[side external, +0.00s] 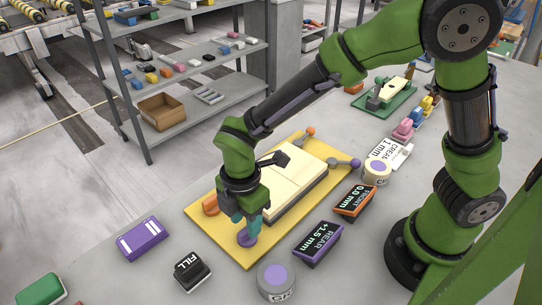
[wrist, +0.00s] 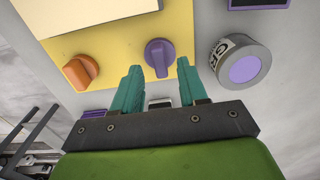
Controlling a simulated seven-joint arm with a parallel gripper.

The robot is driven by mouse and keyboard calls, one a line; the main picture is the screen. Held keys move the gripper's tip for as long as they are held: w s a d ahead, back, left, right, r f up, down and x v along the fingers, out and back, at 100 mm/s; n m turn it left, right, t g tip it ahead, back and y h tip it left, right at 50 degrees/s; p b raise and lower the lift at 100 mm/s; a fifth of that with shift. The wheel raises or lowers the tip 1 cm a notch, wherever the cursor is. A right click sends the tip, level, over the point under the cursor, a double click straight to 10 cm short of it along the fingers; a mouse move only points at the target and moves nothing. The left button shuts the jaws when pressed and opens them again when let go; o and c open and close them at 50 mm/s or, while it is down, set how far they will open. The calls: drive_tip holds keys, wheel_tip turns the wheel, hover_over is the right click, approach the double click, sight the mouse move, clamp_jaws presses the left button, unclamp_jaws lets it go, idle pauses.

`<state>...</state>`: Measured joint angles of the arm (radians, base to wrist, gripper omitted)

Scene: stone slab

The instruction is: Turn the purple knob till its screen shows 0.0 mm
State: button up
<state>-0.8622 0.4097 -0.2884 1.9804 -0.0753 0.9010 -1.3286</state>
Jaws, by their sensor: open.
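The purple knob (side external: 247,240) sits at the near corner of the yellow plate (side external: 262,257); it also shows in the wrist view (wrist: 159,57) with a raised grip bar. My gripper (side external: 247,225) points down just over this knob, its teal fingers open. In the wrist view the fingertips (wrist: 158,68) are apart, one on either side of the knob; I cannot tell whether they touch it. The purple-framed REAR screen (side external: 318,243) reads +1.5 mm. The orange-framed FRONT screen (side external: 354,201) reads 0.0 mm.
An orange knob (side external: 210,204) is on the plate beside a cream block (side external: 295,175). A grey tin with a purple top (side external: 276,281) stands near the purple knob. A black FILL box (side external: 191,271) and a purple box (side external: 143,240) lie on the slab to the left.

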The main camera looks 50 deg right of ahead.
sight(243, 239)
drive_tip(key=shift+f, duration=1.35)
drive_tip(key=shift+c, duration=0.4)
clamp_jaws()
